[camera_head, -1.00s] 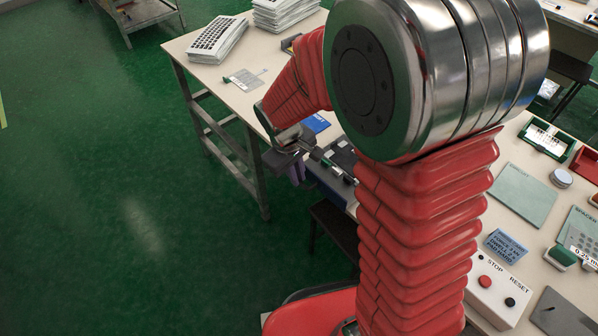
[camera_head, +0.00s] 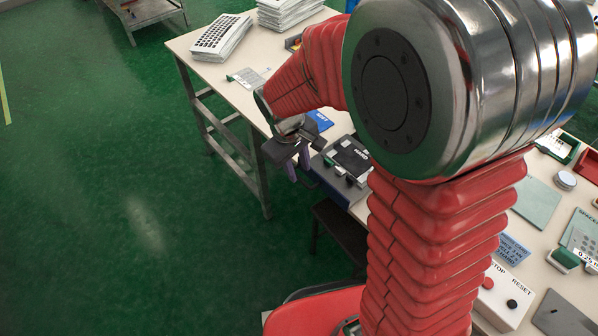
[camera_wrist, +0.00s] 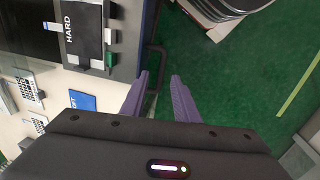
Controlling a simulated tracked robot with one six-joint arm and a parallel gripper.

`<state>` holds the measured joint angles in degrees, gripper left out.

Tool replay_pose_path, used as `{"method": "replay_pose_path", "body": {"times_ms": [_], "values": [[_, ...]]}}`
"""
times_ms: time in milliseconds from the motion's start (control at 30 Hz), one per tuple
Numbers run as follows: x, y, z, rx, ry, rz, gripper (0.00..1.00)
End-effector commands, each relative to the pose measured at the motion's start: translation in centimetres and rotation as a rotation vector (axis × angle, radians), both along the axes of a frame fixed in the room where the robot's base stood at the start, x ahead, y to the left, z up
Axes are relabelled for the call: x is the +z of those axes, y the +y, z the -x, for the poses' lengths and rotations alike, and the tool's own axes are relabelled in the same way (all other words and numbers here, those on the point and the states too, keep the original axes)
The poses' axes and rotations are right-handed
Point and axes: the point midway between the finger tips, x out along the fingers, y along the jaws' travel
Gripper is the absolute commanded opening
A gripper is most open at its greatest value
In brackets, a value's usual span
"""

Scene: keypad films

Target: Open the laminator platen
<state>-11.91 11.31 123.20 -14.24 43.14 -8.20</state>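The laminator is a blue-grey machine (camera_head: 333,184) at the table's front edge, with a black top plate marked HARD. In the wrist view its grey side (camera_wrist: 128,40) and black top (camera_wrist: 82,38) show at the upper left. A thin dark bent handle (camera_wrist: 163,58) sticks out from its side over the floor. My gripper (camera_head: 299,166) is in front of the laminator, off the table edge. In the wrist view its purple fingers (camera_wrist: 160,97) are apart and the handle's near end shows between them. I cannot tell whether they touch it. Whether the platen is closed is unclear.
A blue card marked SOFT (camera_wrist: 83,102) lies on the table beside the laminator. Stacked keypad sheets (camera_head: 222,38) stand at the far end. A control box with STOP and RESET buttons (camera_head: 500,297) is at the right. Green floor (camera_head: 100,200) is open at the left.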

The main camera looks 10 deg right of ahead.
Motion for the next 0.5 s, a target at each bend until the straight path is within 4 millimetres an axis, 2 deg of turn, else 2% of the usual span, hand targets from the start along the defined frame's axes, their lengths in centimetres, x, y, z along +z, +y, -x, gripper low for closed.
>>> {"method": "replay_pose_path", "body": {"times_ms": [100, 500], "values": [[2.2, 0.4, 0.1, -0.001, -0.005, -0.002, 0.28], [8.7, 1.4, 0.7, 0.001, -0.003, -0.001, 0.28]]}}
